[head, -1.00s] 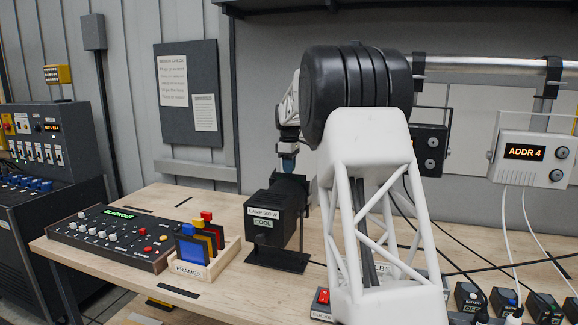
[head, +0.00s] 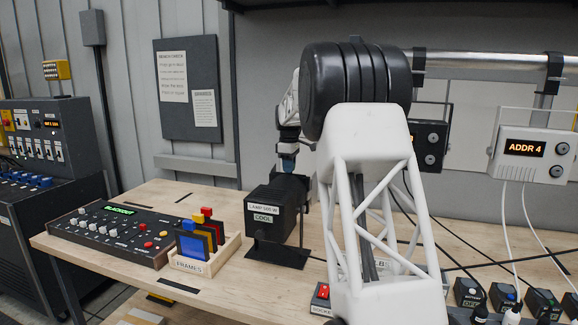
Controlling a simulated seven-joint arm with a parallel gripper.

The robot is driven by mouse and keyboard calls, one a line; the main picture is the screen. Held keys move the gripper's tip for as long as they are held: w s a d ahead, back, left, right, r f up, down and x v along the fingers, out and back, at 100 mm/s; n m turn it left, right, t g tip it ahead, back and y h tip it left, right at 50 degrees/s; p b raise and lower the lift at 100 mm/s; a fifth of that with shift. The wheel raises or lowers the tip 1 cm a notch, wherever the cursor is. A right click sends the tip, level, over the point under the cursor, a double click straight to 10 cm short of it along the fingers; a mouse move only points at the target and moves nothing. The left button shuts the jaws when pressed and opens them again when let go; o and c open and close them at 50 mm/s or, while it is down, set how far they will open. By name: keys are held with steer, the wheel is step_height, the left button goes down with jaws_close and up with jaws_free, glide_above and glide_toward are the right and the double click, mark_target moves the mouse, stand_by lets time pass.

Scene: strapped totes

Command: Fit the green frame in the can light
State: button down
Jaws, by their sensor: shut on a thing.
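The can light (head: 272,208) is a black box on a flat black base, labelled "LAMP 500 W" and "COOL", standing on the bench. My gripper (head: 288,166) points down at the lamp's top rear, its jaws shut. What it holds is mostly hidden by the lamp and my arm; no green frame shows clearly. The wooden rack labelled "FRAMES" (head: 190,267) holds a blue, a yellow and a red frame, with no green one visible in it. Whether the held piece touches the lamp cannot be told.
A control desk (head: 110,236) with a green display lies left of the rack. My arm covers the bench right of the lamp. A red-switch socket box (head: 321,296), cables and small black boxes (head: 505,302) lie at the front right. A metal pipe (head: 490,66) runs above.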

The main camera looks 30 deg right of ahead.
steer(key=shift+f, duration=0.4)
steer(key=c, duration=1)
jaws_free()
steer(key=shift+r, duration=3.95)
